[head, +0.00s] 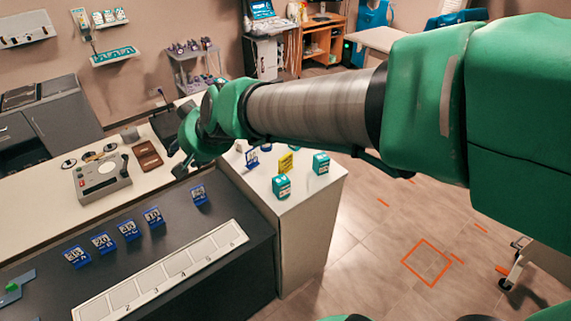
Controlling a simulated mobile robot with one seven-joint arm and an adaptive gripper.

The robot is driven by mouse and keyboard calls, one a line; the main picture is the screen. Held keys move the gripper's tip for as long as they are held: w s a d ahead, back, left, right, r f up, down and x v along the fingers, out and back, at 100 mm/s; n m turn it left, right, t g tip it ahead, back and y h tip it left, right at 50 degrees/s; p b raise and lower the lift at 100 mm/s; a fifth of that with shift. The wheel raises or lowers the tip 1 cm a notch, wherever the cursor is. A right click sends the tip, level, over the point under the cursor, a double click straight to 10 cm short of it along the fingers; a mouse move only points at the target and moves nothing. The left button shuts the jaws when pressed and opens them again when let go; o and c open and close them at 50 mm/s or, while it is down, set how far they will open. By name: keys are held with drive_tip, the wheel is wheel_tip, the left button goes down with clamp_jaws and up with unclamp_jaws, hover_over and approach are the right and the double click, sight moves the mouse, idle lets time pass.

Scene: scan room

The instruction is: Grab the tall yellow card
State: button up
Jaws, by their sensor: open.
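A yellow card (286,163) with dark marks stands upright on the white counter (310,189), between and behind two teal-and-white boxes. My arm reaches across from the right. My gripper (179,163) is at the arm's far left end, above the counters and well left of the yellow card. Its dark fingers are small and partly hidden by the green wrist; it is open, and nothing shows between the fingers.
Teal boxes (281,186) and (320,163) stand close to the yellow card. A blue card (251,158) stands left of it. Several blue number cards (128,230) stand on the dark counter behind a numbered white strip (165,275). A grey device (102,178) sits at left.

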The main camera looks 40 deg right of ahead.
drive_tip(key=w+d+f+m+t+h+p, duration=0.1)
drive_tip(key=w+d+f+m+h, duration=0.1)
drive_tip(key=w+d+f, duration=0.35)
drive_tip(key=w+d+f+m+h, duration=0.2)
drive_tip(key=w+d+m, duration=0.1)
drive_tip(key=w, duration=0.6)
drive_tip(key=w+d+f+m+t+h+p, duration=0.1)
drive_tip(key=w+d+f+m+h, duration=0.2)
drive_tip(key=w, duration=0.4)
drive_tip(key=m+g+h+p, duration=0.1)
drive_tip(key=m+g+h, duration=0.4)
drive_tip(key=g+h, duration=0.35)
approach(280, 162)
drive_tip(key=shift+a+r, duration=0.15)
drive_tip(key=shift+r, duration=0.05)
drive_tip(key=shift+y, duration=0.25)
drive_tip(key=shift+b+x, duration=0.3)
drive_tip(key=shift+x, duration=4.05)
drive_tip(key=shift+s, duration=0.1)
